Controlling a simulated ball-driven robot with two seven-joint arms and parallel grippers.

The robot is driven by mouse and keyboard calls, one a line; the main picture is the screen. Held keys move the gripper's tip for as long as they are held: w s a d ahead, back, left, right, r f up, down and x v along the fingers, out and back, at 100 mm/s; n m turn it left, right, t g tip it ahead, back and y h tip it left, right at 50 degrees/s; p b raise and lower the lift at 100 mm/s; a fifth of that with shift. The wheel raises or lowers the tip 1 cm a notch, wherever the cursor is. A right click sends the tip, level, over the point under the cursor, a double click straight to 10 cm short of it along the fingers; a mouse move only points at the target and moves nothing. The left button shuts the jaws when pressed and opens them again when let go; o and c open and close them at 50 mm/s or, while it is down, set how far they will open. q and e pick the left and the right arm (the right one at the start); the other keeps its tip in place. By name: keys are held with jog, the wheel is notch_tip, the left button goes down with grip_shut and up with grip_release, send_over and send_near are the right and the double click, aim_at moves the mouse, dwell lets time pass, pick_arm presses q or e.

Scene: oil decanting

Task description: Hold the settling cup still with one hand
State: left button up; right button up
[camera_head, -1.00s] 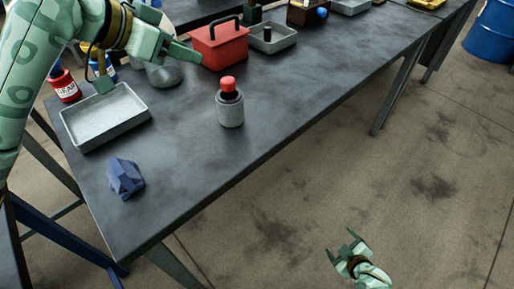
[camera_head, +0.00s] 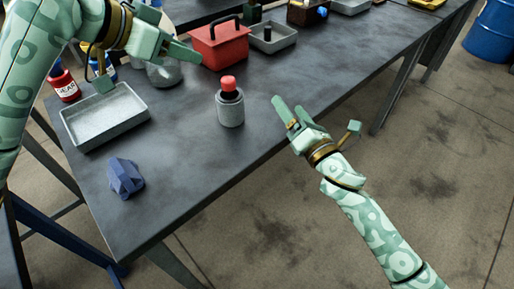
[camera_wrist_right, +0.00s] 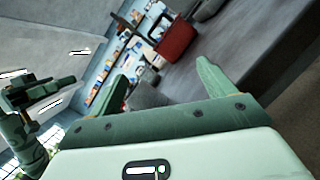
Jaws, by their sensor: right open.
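A grey cup-like vessel (camera_head: 165,76) stands on the table behind my left gripper, which partly hides it; I cannot tell if it is the settling cup. A grey cylindrical cup (camera_head: 230,112) with a black and red top stands upright nearer the table's front edge. My left gripper (camera_head: 145,68) has its fingers wide apart above the table, close to the partly hidden vessel; contact cannot be made out. My right gripper (camera_head: 317,115) is open and empty beside the table's front edge, right of the red-topped cup and apart from it. Its fingers also show in the wrist view (camera_wrist_right: 163,82).
A grey tray (camera_head: 105,118), a blue faceted block (camera_head: 125,178) and a red can (camera_head: 65,88) are at the left. A red toolbox (camera_head: 219,48) and a smaller tray (camera_head: 275,42) stand behind. The table's middle right (camera_head: 335,60) is clear.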

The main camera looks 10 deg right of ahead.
aim_at(234, 109)
jog(key=s+a+n+g+h, duration=0.2)
jog(key=s+a+n, duration=0.5)
jog(key=s+a, duration=0.25)
jog(key=shift+n, duration=0.3)
jog(key=x, duration=1.6)
jog(key=shift+f, duration=0.1)
jog(key=shift+c, duration=0.3)
jog(key=c, duration=1.2)
